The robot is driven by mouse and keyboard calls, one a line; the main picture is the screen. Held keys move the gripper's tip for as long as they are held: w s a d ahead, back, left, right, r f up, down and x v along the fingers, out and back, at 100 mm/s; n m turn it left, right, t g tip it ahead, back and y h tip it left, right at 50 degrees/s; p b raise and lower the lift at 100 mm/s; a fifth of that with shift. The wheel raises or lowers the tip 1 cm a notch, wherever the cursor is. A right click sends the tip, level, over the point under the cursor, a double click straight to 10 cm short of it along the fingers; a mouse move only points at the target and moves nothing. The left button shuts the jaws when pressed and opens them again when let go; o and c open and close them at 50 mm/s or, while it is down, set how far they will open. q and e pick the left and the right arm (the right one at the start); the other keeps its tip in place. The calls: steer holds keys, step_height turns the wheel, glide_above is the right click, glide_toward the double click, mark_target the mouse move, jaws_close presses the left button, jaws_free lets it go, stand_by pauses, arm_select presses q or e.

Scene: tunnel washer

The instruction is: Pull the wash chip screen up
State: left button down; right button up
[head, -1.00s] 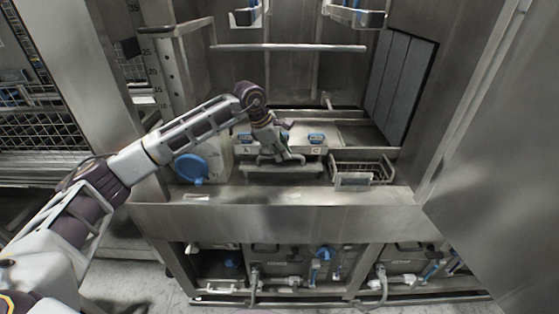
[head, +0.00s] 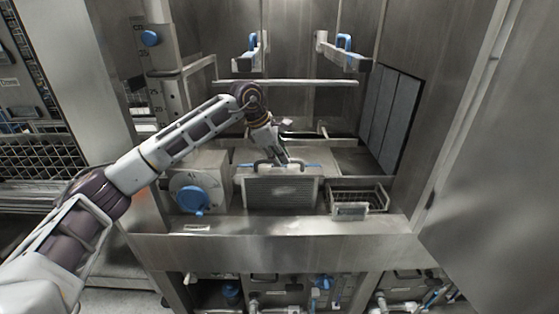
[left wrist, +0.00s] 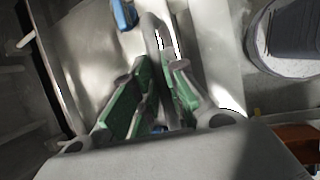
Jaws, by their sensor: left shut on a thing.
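The wash chip screen (head: 282,193) is a grey meshed panel with a dark handle (head: 270,163) on its top edge. It stands upright in the middle of the washer's ledge, with its broad face showing. My left gripper (head: 281,159) is at the top of the screen, shut on the handle. In the left wrist view, the green-padded fingers (left wrist: 152,85) close around the grey looped handle (left wrist: 154,32). The screen's lower edge is hidden behind the ledge's front lip. My right gripper is out of view.
A round blue knob (head: 193,199) on a grey housing is left of the screen. A wire basket (head: 372,198) sits close on its right. A horizontal bar (head: 290,83) and two blue-handled brackets (head: 246,58) (head: 341,52) are above.

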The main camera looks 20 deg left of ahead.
mark_target(266, 175)
arm_select(q)
steer(key=shift+f, duration=0.1)
steer(key=c, duration=1.8)
jaws_free()
steer(key=shift+o, duration=0.4)
steer(key=shift+a+r, duration=0.2)
steer(key=shift+r, duration=0.2)
steer(key=shift+s+a, duration=0.15)
steer(key=shift+s, duration=0.05)
steer(key=shift+s+a+f, duration=0.15)
steer(key=shift+s+a, duration=1.1)
steer(key=shift+a, duration=0.25)
steer(key=s+a, duration=0.5)
steer(key=shift+s+a+r, duration=0.15)
steer(key=shift+a+r, duration=0.05)
steer(key=shift+a, duration=0.15)
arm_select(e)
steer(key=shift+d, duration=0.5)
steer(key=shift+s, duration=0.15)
